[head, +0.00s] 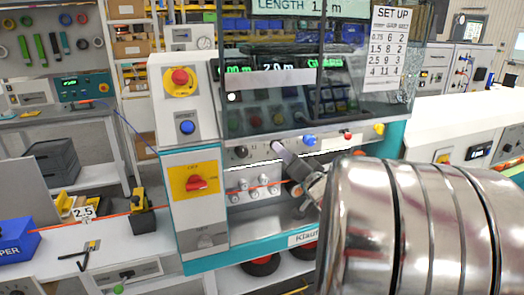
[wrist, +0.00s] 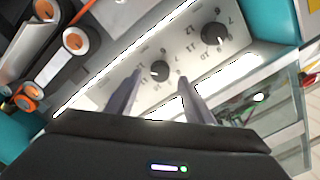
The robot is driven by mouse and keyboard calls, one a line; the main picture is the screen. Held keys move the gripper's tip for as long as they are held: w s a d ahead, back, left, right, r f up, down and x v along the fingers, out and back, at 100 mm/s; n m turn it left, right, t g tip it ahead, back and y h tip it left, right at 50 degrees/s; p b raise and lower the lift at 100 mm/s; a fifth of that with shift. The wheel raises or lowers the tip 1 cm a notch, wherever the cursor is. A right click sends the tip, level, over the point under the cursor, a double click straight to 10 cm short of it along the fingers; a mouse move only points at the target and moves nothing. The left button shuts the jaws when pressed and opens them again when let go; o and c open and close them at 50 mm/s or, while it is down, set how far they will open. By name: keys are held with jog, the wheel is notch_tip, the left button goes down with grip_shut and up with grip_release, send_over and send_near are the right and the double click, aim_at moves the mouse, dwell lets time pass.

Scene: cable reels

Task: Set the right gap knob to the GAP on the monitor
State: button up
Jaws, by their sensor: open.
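My gripper (wrist: 160,77) is open in the wrist view, with its two fingers on either side of a black dial knob (wrist: 160,70). I take this as the right gap knob, as the wrist view looks upside down. I cannot tell whether the fingers touch it. A second black knob (wrist: 215,33) with a numbered ring is apart from the fingers. In the head view my gripper (head: 279,148) reaches the panel below the glass and hides much of the knob area. The monitor (head: 310,7) shows a LENGTH line, cut off by the top edge; no GAP line is visible.
A SET UP card (head: 388,48) with rows of numbers hangs on the glass. Orange-centred rollers (wrist: 74,40) lie near the knobs. A control post with a red emergency button (head: 180,77) and red switch (head: 196,183) stands left of my gripper.

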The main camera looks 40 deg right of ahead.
jog(key=x, duration=0.4)
jog(key=shift+w, duration=0.1)
jog(key=shift+c, duration=0.6)
jog(key=c, duration=0.9)
